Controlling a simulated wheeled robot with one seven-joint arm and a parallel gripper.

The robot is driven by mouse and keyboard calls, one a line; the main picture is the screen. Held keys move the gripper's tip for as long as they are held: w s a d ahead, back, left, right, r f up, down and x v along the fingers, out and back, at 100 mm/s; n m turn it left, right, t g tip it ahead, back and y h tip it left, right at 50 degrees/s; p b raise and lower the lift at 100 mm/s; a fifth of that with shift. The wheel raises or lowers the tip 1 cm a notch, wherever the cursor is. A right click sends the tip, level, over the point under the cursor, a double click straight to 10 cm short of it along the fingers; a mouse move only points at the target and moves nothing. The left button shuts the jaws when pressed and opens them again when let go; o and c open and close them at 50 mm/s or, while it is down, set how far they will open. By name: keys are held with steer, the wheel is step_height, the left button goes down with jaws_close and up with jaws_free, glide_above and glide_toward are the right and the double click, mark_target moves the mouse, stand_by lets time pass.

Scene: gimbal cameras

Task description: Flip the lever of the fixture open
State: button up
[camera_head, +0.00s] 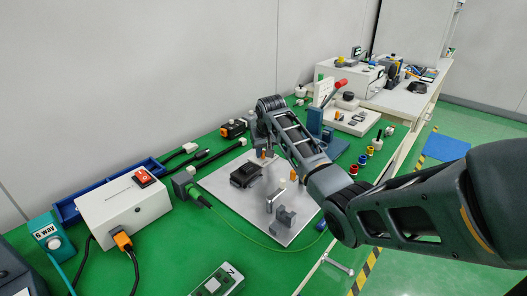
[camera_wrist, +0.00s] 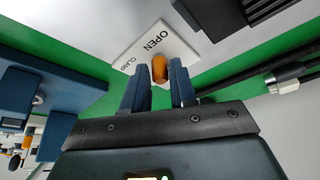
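The fixture is a light metal plate (camera_head: 238,215) on the green table, with a black block (camera_head: 245,174) and grey clamp parts (camera_head: 283,219) on it. An orange lever tip (camera_head: 263,154) stands at its back edge, below my gripper (camera_head: 259,134). In the wrist view the orange lever tip (camera_wrist: 160,68) shows between the ends of my two dark blue fingers (camera_wrist: 160,76), over a white label (camera_wrist: 150,46) reading OPEN and CLAMP. The fingers are apart, with narrow gaps beside the tip. Whether either finger touches it is unclear. The lever's lower part is hidden.
A white box with a red switch (camera_head: 124,206) stands left of the plate, with cables around it. A second orange knob (camera_head: 293,175) is on the plate. A blue stand (camera_head: 331,143) and coloured pegs (camera_head: 377,142) are to the right. Free table shows at the front.

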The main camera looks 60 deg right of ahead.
jaws_close()
steer(key=shift+w+a+r+m+p, duration=0.2)
steer(key=shift+m+p, duration=0.1)
steer(key=shift+p, duration=0.3)
steer(key=shift+f+m+h+p, duration=0.2)
steer(key=shift+m+h+p, duration=0.1)
steer(key=shift+m+p, duration=0.25)
steer(key=shift+o, duration=1.8)
jaws_free()
steer(key=shift+g, duration=0.3)
steer(key=shift+a, duration=0.1)
steer(key=v, duration=0.7)
steer(key=shift+r, duration=0.35)
steer(key=shift+s, duration=0.15)
